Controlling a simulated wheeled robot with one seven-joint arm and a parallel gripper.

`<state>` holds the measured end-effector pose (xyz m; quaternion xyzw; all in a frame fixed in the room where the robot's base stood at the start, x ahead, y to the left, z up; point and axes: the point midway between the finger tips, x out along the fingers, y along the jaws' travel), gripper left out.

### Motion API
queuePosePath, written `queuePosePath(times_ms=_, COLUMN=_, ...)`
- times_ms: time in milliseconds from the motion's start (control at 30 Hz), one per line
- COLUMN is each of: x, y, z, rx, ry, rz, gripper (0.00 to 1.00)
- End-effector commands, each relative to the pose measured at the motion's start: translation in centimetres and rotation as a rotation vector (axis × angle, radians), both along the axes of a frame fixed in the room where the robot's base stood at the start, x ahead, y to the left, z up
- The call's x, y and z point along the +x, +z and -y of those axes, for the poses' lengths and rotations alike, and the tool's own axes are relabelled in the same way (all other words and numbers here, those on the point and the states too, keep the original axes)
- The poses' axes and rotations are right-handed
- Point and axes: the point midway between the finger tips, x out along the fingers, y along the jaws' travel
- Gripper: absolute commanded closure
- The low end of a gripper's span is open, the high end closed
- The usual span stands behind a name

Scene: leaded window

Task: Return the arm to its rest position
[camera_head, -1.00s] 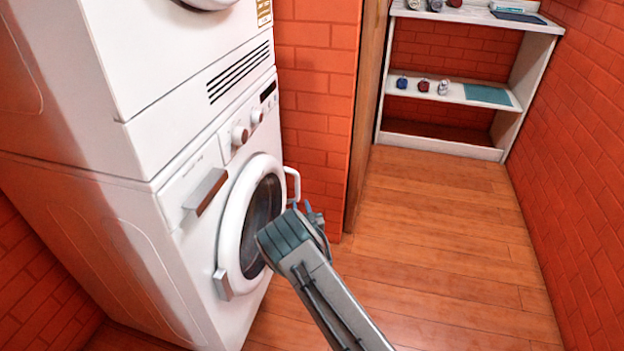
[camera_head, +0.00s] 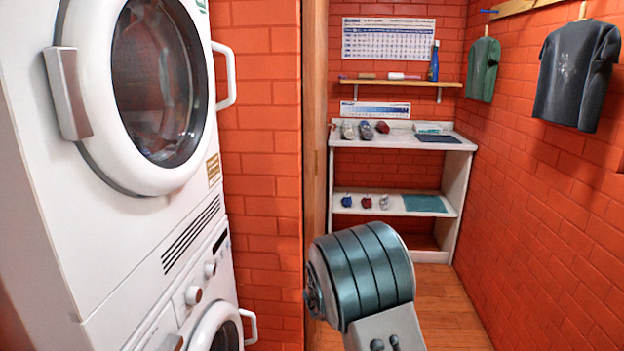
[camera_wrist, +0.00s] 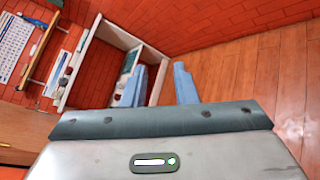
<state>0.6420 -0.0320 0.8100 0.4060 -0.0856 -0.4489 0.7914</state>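My gripper (camera_wrist: 160,78) shows in the wrist view as two blue fingers standing apart, with nothing between them. It is open and empty, and beyond it are the floor, the brick wall and the shelf unit. In the head view a grey part of my arm with teal bands (camera_head: 362,270) rises at the lower middle, in front of the shelf unit. My fingers do not show in the head view.
Two stacked white machines with round doors (camera_head: 155,85) stand at the left. A white shelf unit (camera_head: 455,190) with small items stands at the back. Shirts (camera_head: 578,75) hang on the right brick wall. Open wooden floor (camera_head: 450,305) lies between.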

Motion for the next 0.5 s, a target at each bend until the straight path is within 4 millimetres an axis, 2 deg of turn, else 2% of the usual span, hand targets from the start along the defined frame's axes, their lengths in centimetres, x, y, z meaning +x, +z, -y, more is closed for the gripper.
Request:
queuePosePath(times_ms=33, x=-2.0, y=2.7, z=1.6, rx=0.074, ry=-0.074, rz=0.010, gripper=0.74)
queuePosePath(times_ms=200, x=-8.7, y=6.7, z=4.8, rx=0.325, ry=-0.297, rz=0.031, gripper=0.74)
queuePosePath(times_ms=367, x=-15.1, y=9.9, z=5.8, rx=0.566, ry=-0.482, rz=0.056, gripper=0.74)
queuePosePath(times_ms=500, x=-20.4, y=12.5, z=5.3, rx=0.780, ry=-0.623, rz=0.087, gripper=0.74)
